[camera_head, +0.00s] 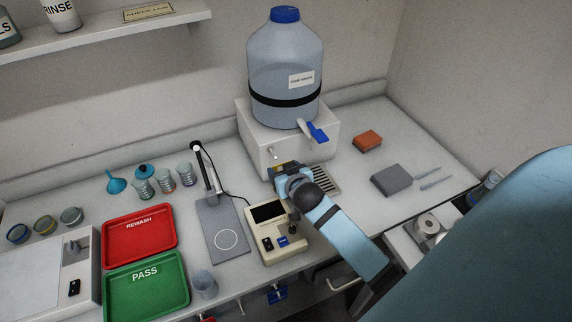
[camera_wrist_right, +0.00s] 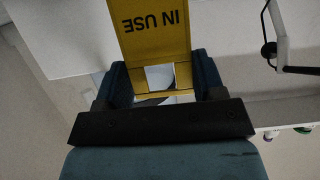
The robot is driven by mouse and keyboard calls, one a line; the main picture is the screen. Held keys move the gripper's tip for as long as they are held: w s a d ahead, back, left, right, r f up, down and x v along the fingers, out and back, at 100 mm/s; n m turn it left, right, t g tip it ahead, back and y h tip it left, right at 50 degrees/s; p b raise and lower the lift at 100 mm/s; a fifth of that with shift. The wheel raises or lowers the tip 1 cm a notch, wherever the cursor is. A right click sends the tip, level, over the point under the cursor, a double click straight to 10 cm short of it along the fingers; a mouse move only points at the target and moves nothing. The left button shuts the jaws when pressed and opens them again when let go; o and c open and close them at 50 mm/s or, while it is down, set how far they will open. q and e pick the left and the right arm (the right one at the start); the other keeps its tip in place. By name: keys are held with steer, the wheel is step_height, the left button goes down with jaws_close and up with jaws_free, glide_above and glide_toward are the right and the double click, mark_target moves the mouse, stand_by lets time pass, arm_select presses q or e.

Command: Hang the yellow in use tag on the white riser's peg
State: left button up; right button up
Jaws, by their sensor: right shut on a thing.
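The yellow IN USE tag (camera_wrist_right: 155,27) is held between the fingers of my right gripper (camera_wrist_right: 158,78) in the wrist view, its lettering upside down there. A small peg (camera_head: 272,155) sticks out of the riser's front face, close to the tag. I cannot tell whether tag and peg touch. My left gripper is out of view.
A large water bottle (camera_head: 285,65) with a blue tap (camera_head: 318,133) stands on the riser. A beige meter (camera_head: 270,245) and a lamp on a grey base (camera_head: 222,222) are nearby. Red (camera_head: 172,255) and green (camera_head: 183,305) trays lie left. Counter to the right is partly clear.

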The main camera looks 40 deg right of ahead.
mark_target(276, 159)
steer(key=shift+w+d+f+b, duration=0.15)
steer(key=shift+w+b, duration=0.25)
steer(key=shift+w, duration=0.5)
steer(key=shift+w+d+b, duration=0.3)
steer(key=shift+w+b, duration=0.15)
steer(key=shift+w, duration=0.5)
steer(key=shift+w+d+f+b, duration=0.15)
steer(key=shift+w+b, duration=0.25)
steer(key=shift+w, duration=0.5)
steer(key=shift+w+d+f, duration=0.15)
steer(key=shift+w+f, duration=0.05)
steer(key=shift+w, duration=0.35)
steer(key=shift+w+f, duration=0.15)
steer(key=o, duration=1)
steer(key=shift+c, duration=0.2)
steer(key=b+v, duration=0.1)
steer(key=v, duration=1.2)
steer(key=shift+s, duration=0.4)
